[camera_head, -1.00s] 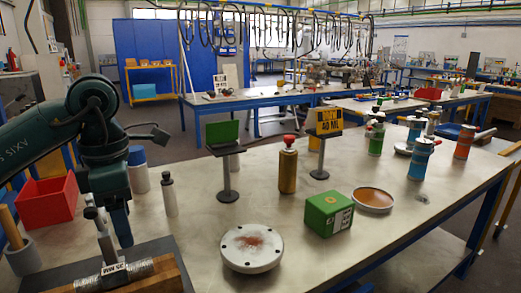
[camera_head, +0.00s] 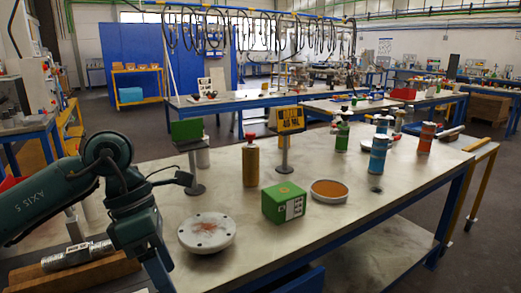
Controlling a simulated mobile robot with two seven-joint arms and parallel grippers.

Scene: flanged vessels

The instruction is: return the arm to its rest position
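My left arm enters from the left, dark green. Its gripper (camera_head: 157,268) points down at the table's near left edge, close to the bottom of the picture. The fingertips are too hidden to tell whether it is open or shut, and I see nothing held in it. To its left, a labelled threaded metal stud (camera_head: 80,254) lies on a wooden block (camera_head: 85,276). A round white flange (camera_head: 207,233) with a rusty centre lies flat to the right of the gripper, apart from it. My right gripper is not in view.
The table (camera_head: 330,228) holds a green box (camera_head: 284,202), a shallow dish of orange material (camera_head: 329,190), a brass-coloured cylinder (camera_head: 250,163), a yellow sign (camera_head: 290,119) on a stand, and blue and orange bottles (camera_head: 379,156) at the far right. The front right of the tabletop is clear.

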